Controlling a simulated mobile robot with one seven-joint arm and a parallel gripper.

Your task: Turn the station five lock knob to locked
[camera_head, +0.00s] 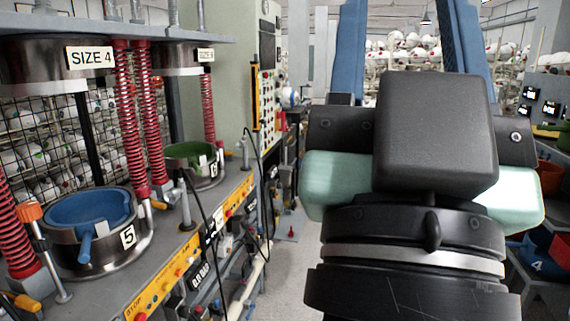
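Station five is the metal ring mould (95,262) marked "5" at the lower left, with a blue bowl-like insert (90,207) and a short blue handle (86,243) at its front. Around it are an orange knob (28,212) on a slanted post, a yellow-tipped lever (157,204) and a yellow handle (24,302) at the left edge. I cannot tell which one is the lock knob or its setting. My gripper (435,130) shows from behind on the right, well away from station five. Its fingertips cannot be made out.
Station six (195,160) has a green insert behind station five. Red springs (133,120) and the upper "SIZE 4" press head (45,62) stand over the bench. A yellow button panel (185,262) lines its front. Dark cables hang there. Grey floor (295,255) is clear between bench and arm.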

